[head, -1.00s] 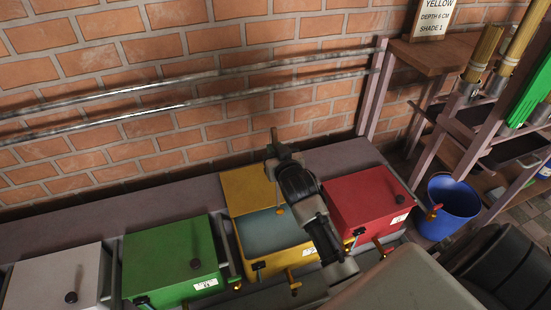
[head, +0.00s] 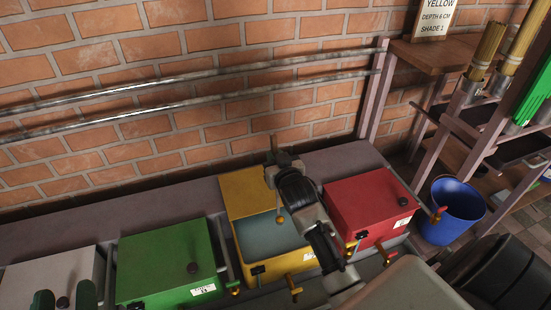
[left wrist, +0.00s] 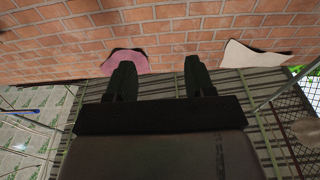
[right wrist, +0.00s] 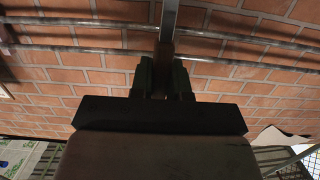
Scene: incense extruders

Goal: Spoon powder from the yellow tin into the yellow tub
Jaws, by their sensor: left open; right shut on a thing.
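The yellow tub (head: 240,205) stands between the green and red tubs. Its front part is open and shows a grey-blue inside; its back part is covered in yellow. My right gripper (head: 277,162) is above the tub and is shut on a brown handle (head: 273,144). In the right wrist view the handle (right wrist: 164,52) stands between the fingers, with a metal shaft beyond it. A small gold-coloured tip shows below the gripper, over the tub. My left gripper (head: 64,298) is open and empty at the lower left, by the white tub. I cannot make out the yellow tin.
A green tub (head: 170,255) and a red tub (head: 365,205) flank the yellow one. A white tub (head: 45,268) is at far left. Metal rails (head: 200,85) run along the brick wall. A blue bucket (head: 455,210) and a shelf with a sign (head: 436,17) are at right.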

